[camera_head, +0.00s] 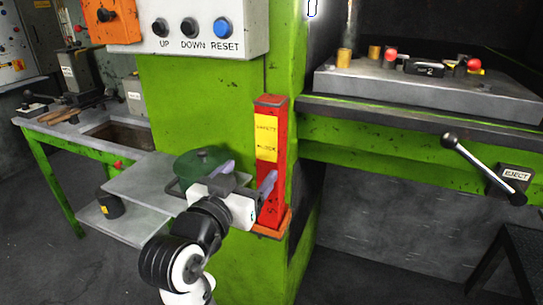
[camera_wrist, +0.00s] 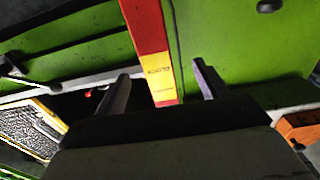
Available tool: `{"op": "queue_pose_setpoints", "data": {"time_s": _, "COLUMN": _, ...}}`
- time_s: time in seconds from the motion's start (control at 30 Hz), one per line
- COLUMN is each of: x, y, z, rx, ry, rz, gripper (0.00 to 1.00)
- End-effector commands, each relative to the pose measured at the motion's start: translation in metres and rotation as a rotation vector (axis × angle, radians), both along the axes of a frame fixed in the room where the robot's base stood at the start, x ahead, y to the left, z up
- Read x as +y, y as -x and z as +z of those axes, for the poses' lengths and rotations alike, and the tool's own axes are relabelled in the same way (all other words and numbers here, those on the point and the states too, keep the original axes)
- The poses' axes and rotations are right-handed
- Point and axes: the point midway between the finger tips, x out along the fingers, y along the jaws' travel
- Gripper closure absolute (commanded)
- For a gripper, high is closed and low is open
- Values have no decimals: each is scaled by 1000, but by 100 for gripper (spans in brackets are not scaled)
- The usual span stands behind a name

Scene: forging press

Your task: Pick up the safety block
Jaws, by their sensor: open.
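The safety block (camera_head: 268,185) is a tall red bar with a yellow label. It stands upright on a small orange ledge (camera_head: 272,230) against the green press column. My gripper (camera_head: 252,178) is at its lower left in the head view, with its jaws open. In the wrist view the block (camera_wrist: 147,30) shows beyond and between the two spread fingers of my gripper (camera_wrist: 160,88). The block's lower part is hidden there by the gripper body. I cannot tell how far apart the fingers and block are.
A grey shelf (camera_head: 150,182) with a green round container (camera_head: 200,163) is left of the block. A control box (camera_head: 205,30) with UP, DOWN and RESET buttons is above. The press bed (camera_head: 430,88) and an EJECT lever (camera_head: 485,168) are on the right.

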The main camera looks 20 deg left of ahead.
Motion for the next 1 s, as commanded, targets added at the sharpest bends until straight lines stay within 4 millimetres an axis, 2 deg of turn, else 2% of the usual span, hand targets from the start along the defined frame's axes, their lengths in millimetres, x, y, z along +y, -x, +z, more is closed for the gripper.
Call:
{"op": "queue_pose_setpoints", "data": {"time_s": 0.03, "x": 0, "y": -2, "z": 6, "rx": 4, "ry": 4, "rz": 0, "gripper": 27}}
{"op": "queue_pose_setpoints", "data": {"time_s": 0.33, "x": -2, "y": -7, "z": 4, "rx": 10, "ry": -1, "rz": 10, "gripper": 27}}
{"op": "queue_pose_setpoints", "data": {"time_s": 0.5, "x": -5, "y": -43, "z": 0, "rx": 6, "ry": -3, "rz": 5, "gripper": 27}}
{"op": "queue_pose_setpoints", "data": {"time_s": 0.6, "x": -4, "y": -56, "z": 0, "rx": 5, "ry": -3, "rz": 8, "gripper": 27}}
{"op": "queue_pose_setpoints", "data": {"time_s": 0.87, "x": -8, "y": -76, "z": 3, "rx": 5, "ry": -4, "rz": 7, "gripper": 27}}
{"op": "queue_pose_setpoints", "data": {"time_s": 1.0, "x": -15, "y": -98, "z": 6, "rx": 7, "ry": -4, "rz": 7, "gripper": 27}}
